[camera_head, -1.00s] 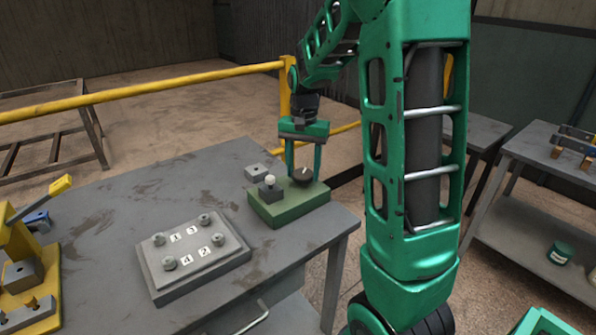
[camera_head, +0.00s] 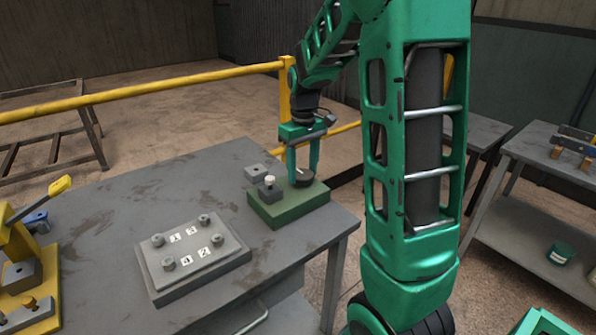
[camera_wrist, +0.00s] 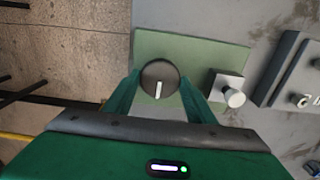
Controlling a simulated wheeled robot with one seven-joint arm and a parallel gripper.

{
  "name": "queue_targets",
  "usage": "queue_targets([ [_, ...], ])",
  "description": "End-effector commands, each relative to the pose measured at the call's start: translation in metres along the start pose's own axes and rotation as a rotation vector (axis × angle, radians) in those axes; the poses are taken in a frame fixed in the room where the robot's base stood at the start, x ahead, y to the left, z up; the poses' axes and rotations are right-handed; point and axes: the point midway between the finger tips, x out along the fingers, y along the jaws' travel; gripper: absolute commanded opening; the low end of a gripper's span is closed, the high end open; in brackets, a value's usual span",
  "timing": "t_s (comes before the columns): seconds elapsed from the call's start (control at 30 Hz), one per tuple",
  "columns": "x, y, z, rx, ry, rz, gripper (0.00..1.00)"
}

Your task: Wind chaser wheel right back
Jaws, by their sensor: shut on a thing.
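The chaser wheel (camera_head: 304,180) is a dark round knob with a white mark, on top of a green base block (camera_head: 292,206) near the table's right corner. My gripper (camera_head: 302,173) reaches down from above, with one finger on each side of the wheel. In the wrist view the fingers are shut on the wheel (camera_wrist: 153,73), and its white mark points toward the gripper body. A grey block with a pale-tipped peg (camera_head: 269,185) stands on the same base, left of the wheel; it also shows in the wrist view (camera_wrist: 227,88).
A grey plate with numbered labels and several posts (camera_head: 193,262) lies on the table (camera_head: 130,205) left of the base. A yellow fixture (camera_head: 22,265) stands at far left. A yellow rail (camera_head: 150,90) runs behind.

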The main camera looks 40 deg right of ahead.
Motion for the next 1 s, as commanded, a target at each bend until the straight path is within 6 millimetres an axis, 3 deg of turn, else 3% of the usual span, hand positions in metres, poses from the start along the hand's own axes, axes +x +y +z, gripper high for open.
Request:
queue_targets([
  [0.6, -0.0024, 0.0008, -0.0035, -0.582, 0.009, 0.006, 0.28],
  [1.0, -0.0024, 0.0012, -0.0034, -0.869, 0.008, 0.008, 0.28],
])
